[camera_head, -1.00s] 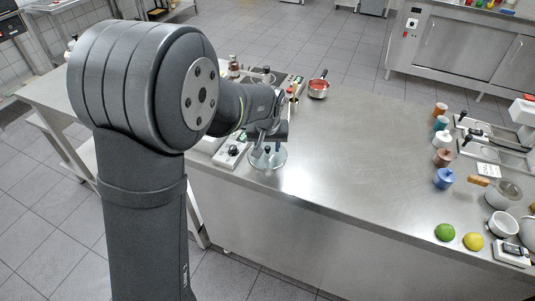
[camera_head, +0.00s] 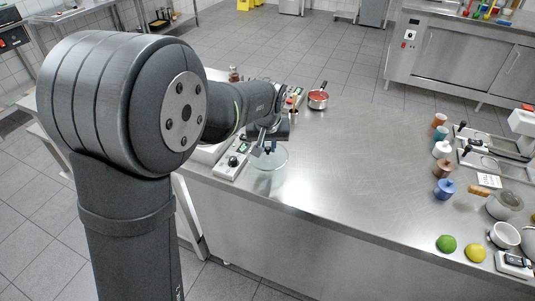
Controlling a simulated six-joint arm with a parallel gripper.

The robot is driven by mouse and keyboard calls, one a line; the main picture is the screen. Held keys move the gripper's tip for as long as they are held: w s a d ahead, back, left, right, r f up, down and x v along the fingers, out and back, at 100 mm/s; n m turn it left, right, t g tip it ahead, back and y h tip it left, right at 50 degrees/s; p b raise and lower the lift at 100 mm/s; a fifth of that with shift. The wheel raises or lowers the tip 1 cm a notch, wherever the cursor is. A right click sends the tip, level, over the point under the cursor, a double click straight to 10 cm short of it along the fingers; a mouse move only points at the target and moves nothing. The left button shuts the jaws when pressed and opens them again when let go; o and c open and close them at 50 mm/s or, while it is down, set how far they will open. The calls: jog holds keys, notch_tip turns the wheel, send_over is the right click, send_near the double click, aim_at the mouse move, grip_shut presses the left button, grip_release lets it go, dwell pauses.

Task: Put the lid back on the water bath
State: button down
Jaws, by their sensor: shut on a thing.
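The clear round lid (camera_head: 276,161) hangs by its dark knob at the near left edge of the steel counter. My gripper (camera_head: 266,148) is shut on the knob, above the glass. The water bath (camera_head: 233,162) stands just left of the lid; its pale front panel with a dark dial and small display shows. Most of its top is hidden behind my arm, so I cannot see its opening. The lid appears beside the bath, apart from its panel; its exact height over the counter is hard to tell.
The middle of the steel counter (camera_head: 370,160) is bare. Several coloured jars, a lime (camera_head: 446,243), a lemon (camera_head: 475,253) and a scale (camera_head: 514,264) are at the right.

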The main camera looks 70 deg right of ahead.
jog(key=s+a+r, duration=0.4)
jog(key=s+r, duration=0.2)
jog(key=s, duration=0.4)
jog(key=w+d+r, duration=0.1)
jog(key=w+d, duration=0.1)
jog(key=w, duration=1.4)
jog(key=w+d+r, duration=0.2)
jog(key=w, duration=1.4)
jog(key=shift+s+f, duration=0.2)
jog(key=shift+f, duration=2.9)
jog(key=shift+f, duration=0.15)
jog(key=c, duration=0.8)
grip_release()
